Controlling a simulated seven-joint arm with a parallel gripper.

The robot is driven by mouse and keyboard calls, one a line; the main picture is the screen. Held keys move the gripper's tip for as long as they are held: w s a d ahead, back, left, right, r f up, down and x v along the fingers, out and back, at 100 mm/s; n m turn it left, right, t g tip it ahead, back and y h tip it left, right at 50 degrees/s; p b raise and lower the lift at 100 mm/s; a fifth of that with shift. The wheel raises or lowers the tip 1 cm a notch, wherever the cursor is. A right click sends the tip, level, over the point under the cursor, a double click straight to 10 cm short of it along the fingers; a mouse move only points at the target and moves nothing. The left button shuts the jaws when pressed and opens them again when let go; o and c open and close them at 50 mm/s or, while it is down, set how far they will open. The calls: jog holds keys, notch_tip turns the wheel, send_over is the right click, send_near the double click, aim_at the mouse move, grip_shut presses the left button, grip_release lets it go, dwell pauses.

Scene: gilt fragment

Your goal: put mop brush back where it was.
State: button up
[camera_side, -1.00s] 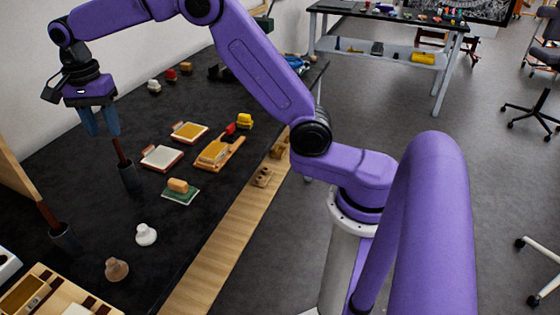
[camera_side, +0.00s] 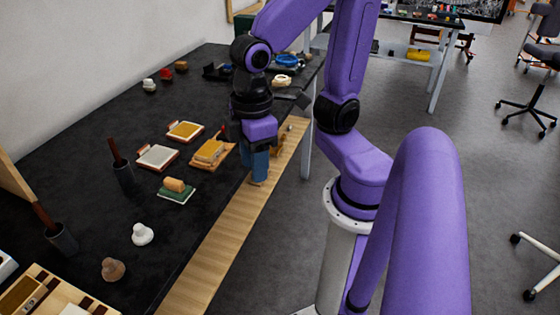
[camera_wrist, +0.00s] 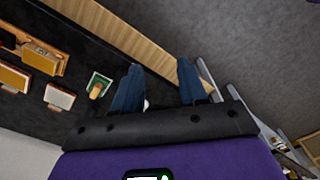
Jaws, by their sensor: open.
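Two brown-handled brushes stand upright, slightly tilted, in dark cups on the black tabletop. One brush (camera_side: 114,151) is in a cup (camera_side: 124,175) left of the pads. The other brush (camera_side: 43,214) is in a cup (camera_side: 63,239) at the near left. I cannot tell which is the mop brush; both bristle ends are hidden. My gripper (camera_side: 257,178) is open over the wooden front strip, well right of both brushes. Its blue fingers stand apart in the wrist view (camera_wrist: 158,66), with no brush between them. Whether it touches the strip is unclear.
The wooden strip (camera_side: 212,244) runs along the table edge. A green pad with a tan block (camera_side: 175,188), two framed pads (camera_side: 157,156) (camera_side: 185,131) and a wooden tray (camera_side: 212,152) lie left of my gripper. White (camera_side: 142,234) and brown (camera_side: 112,269) knobs stand nearer.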

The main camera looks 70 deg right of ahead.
jog(key=s+d+n, duration=0.1)
jog(key=s+d+f+n, duration=0.1)
jog(key=s+n, duration=0.1)
jog(key=s, duration=0.1)
jog(key=shift+s+d+f, duration=0.1)
jog(key=shift+d+f, duration=0.15)
jog(key=shift+d, duration=0.15)
dwell(0.9)
